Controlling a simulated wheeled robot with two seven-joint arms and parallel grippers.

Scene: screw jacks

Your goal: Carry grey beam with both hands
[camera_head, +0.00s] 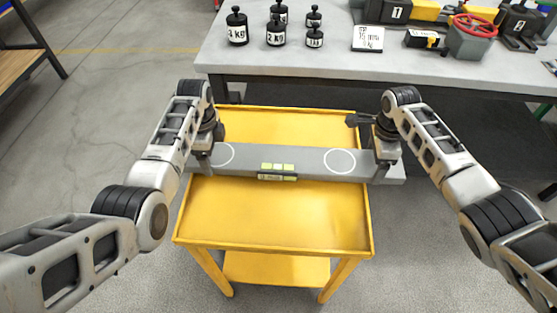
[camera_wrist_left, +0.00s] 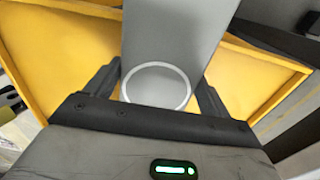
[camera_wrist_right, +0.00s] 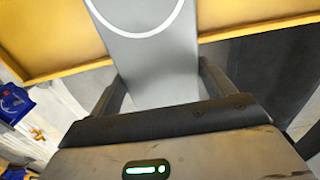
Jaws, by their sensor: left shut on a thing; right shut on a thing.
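The grey beam (camera_head: 312,162) lies crosswise over the yellow cart (camera_head: 280,215) in the head view. It has a white ring near each end and a small level with green vials (camera_head: 278,170) at its middle. My left gripper (camera_head: 204,160) is shut on the beam near its left end. In the left wrist view the beam (camera_wrist_left: 170,35) runs between the fingers, with a ring near the palm. My right gripper (camera_head: 385,165) is shut on the beam near its right end, outside the right ring. The beam (camera_wrist_right: 160,65) also shows between its fingers. Whether the beam touches the cart I cannot tell.
A grey workbench (camera_head: 350,68) stands behind the cart. It holds several black weights (camera_head: 237,27), a sign card (camera_head: 368,38), a jack with a red handwheel (camera_head: 475,26) and a yellow-black jack (camera_head: 412,12). Open floor (camera_head: 90,110) lies left of the cart.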

